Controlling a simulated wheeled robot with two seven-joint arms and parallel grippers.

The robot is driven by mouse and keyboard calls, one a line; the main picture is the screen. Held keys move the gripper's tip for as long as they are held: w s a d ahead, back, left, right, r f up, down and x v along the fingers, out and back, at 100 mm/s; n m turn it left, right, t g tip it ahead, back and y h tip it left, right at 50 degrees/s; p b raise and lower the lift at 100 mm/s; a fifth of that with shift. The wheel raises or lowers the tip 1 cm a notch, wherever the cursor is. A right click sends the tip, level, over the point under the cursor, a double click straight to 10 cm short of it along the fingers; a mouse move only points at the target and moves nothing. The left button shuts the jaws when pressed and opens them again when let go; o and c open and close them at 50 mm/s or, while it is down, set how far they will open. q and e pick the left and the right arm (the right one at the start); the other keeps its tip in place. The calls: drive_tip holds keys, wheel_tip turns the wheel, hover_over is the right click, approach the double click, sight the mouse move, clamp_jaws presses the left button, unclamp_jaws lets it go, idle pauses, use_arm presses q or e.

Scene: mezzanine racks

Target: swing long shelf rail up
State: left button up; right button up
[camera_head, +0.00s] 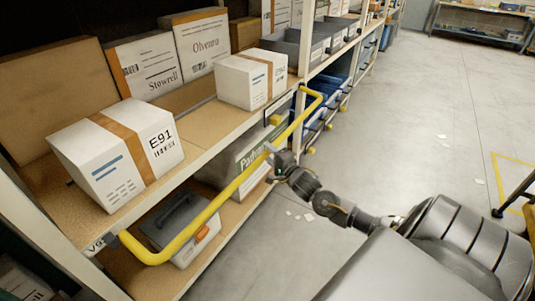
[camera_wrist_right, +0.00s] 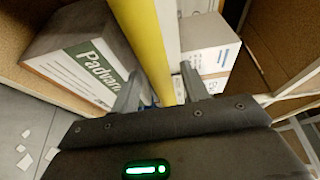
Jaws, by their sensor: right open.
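The long yellow shelf rail (camera_head: 215,203) runs along the front of the middle shelf, with bent ends meeting the rack at the near left and far right. It sits out from and below the shelf's front edge. My right gripper (camera_head: 269,150) is at the rail, right of its middle. In the right wrist view the rail (camera_wrist_right: 147,45) passes between the two open fingers of the gripper (camera_wrist_right: 162,92). I cannot tell whether either finger touches it. My left gripper is not in view.
A white E91 box (camera_head: 120,152) and another white box (camera_head: 250,80) stand on the shelf (camera_head: 205,128) behind the rail. Below are a grey toolbox (camera_head: 178,222) and a Padwarn box (camera_head: 245,160). The grey floor (camera_head: 420,120) to the right is mostly clear, with paper scraps.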

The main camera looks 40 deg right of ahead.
drive_tip(key=shift+w, duration=0.6)
clamp_jaws()
